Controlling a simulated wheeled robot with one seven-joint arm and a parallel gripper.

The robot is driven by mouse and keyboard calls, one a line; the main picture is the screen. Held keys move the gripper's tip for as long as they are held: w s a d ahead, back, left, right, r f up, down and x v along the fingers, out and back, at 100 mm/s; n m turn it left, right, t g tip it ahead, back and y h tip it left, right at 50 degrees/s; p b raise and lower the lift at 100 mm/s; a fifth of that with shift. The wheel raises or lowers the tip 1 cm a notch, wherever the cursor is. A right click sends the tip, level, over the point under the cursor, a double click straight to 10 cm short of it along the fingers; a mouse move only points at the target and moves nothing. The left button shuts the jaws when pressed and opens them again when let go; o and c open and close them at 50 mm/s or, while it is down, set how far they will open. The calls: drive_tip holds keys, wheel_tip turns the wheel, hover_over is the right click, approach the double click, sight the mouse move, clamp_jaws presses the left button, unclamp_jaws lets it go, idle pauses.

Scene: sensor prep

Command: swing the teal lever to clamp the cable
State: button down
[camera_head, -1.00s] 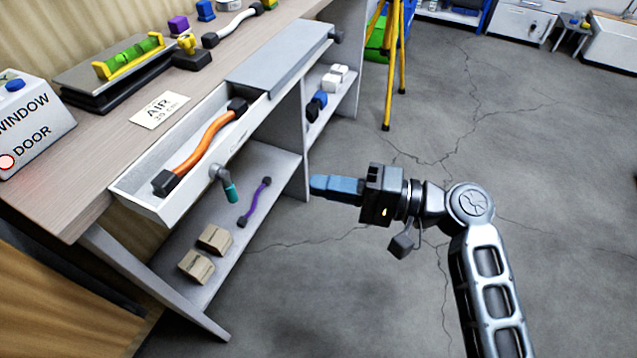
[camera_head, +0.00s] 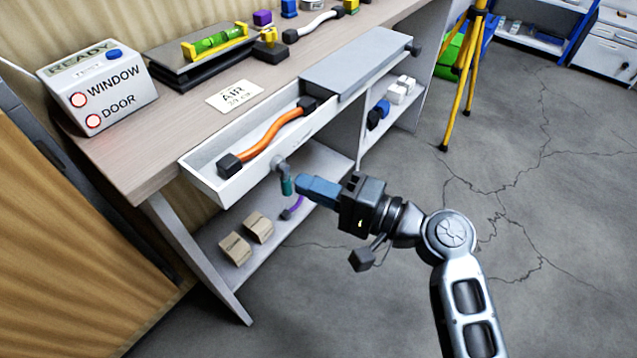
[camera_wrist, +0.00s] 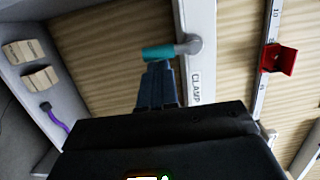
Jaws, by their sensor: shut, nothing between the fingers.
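The teal lever (camera_head: 287,186) hangs down from a grey pivot on the front of an open white drawer (camera_head: 236,186). In the wrist view the lever (camera_wrist: 158,53) lies across the picture at the tips of my fingers, beside the word CLAMP. The orange cable (camera_head: 268,139) with black end plugs lies in the drawer. My gripper (camera_head: 300,184) is shut and empty, its blue fingers pointing at the lever. In the wrist view my gripper (camera_wrist: 158,70) reaches the lever; I cannot tell whether it touches.
A shelf below holds brown boxes (camera_head: 247,238) and a purple cable (camera_head: 293,208), partly hidden by my gripper. A grey cover (camera_head: 360,60) adjoins the drawer. A white WINDOW/DOOR box (camera_head: 100,90) stands on the bench.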

drive_tip(key=shift+s+a+f+m+p, duration=0.15)
drive_tip(key=shift+s+m+p, duration=0.1)
drive_tip(key=shift+m, duration=0.25)
drive_tip(key=shift+s+a+m+p, duration=0.1)
drive_tip(key=shift+m+p, duration=0.15)
drive_tip(key=shift+m, duration=0.25)
drive_tip(key=s+a+m+t+p, duration=0.1)
drive_tip(key=m+p, duration=0.1)
drive_tip(key=m, duration=0.3)
drive_tip(key=s+a+r+m+t+p, duration=0.1)
drive_tip(key=m+p, duration=0.1)
drive_tip(key=m, duration=0.3)
drive_tip(key=s+a+m+t+p, duration=0.1)
drive_tip(key=s+m+p, duration=0.1)
drive_tip(key=m, duration=0.4)
drive_tip(key=shift+s+a+r+t+p, duration=0.15)
drive_tip(key=shift+r+t+p, duration=0.2)
drive_tip(key=shift+p, duration=0.25)
drive_tip(key=s+d+f+b, duration=0.3)
drive_tip(key=s+d+f, duration=0.2)
drive_tip(key=d, duration=0.5)
drive_tip(key=shift+s+d, duration=0.25)
drive_tip(key=shift+s, duration=0.35)
drive_tip(key=shift+f, duration=0.1)
